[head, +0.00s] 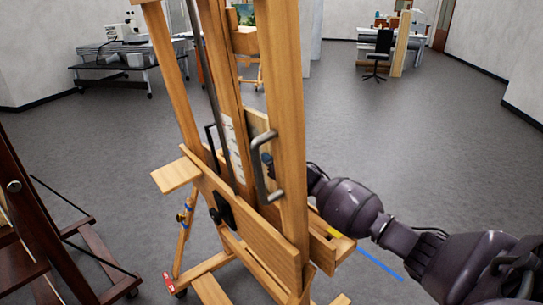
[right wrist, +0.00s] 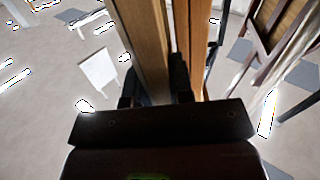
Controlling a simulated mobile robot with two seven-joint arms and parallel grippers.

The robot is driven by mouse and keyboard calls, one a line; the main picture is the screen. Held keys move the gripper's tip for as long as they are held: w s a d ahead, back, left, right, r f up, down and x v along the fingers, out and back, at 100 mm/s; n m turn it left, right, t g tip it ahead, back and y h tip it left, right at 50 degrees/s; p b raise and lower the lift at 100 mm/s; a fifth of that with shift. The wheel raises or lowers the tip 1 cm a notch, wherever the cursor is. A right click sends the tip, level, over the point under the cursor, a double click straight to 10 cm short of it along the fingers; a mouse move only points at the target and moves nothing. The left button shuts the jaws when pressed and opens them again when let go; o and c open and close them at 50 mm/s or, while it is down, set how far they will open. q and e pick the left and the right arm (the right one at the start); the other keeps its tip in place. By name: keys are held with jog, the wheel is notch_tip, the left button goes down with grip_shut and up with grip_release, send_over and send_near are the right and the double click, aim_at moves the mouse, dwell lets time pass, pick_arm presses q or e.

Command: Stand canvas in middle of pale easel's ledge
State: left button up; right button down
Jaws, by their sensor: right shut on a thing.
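The pale easel (head: 288,120) stands in the middle of the head view, its posts and crossbar close to me. Its wooden ledge (head: 175,176) sticks out at the left, and its other end shows at the lower right. Whether the canvas touches the ledge is hidden. My left gripper is out of view.
A dark wooden easel (head: 20,215) stands at the left. A desk and office chair (head: 378,50) stand far back.

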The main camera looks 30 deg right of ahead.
jog(key=shift+a, duration=0.1)
jog(key=c, duration=0.9)
grip_release()
jog(key=shift+f, duration=0.1)
jog(key=shift+s+f, duration=0.1)
jog(key=shift+s, duration=0.1)
jog(key=s, duration=0.7)
jog(key=s+d, duration=0.1)
jog(key=s, duration=0.2)
jog(key=shift+s+p, duration=0.2)
jog(key=shift+p, duration=0.15)
jog(key=shift+s, duration=0.1)
